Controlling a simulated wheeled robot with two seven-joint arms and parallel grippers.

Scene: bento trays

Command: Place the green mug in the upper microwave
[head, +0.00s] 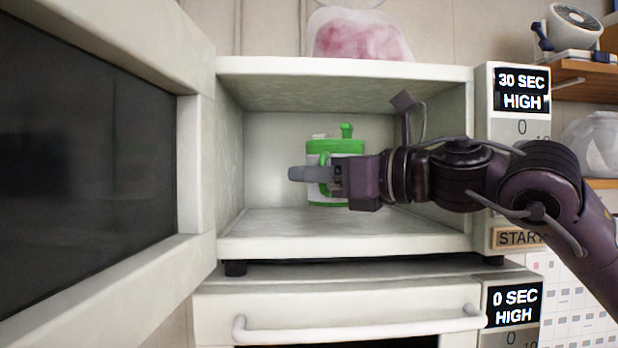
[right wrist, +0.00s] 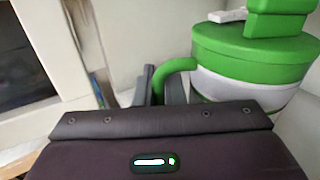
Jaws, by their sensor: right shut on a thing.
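The green and white mug (head: 345,149) is inside the open upper microwave (head: 345,68), upright, with its green lid on top. I cannot tell whether its base touches the microwave floor. My right gripper (head: 310,175) reaches in from the right, in front of the mug, and is shut on its green handle. In the right wrist view the mug (right wrist: 250,60) stands to the right of the fingers (right wrist: 162,86), with the handle running between them. The gripper hides part of the mug's front in the head view. My left gripper is not in view.
The upper microwave's door (head: 196,165) stands open on the left. A closed lower microwave (head: 340,306) is beneath it. A bag with pink contents (head: 360,38) sits on top. The control panel (head: 522,130) is on the right, partly behind my arm. The cavity has free room left of the mug.

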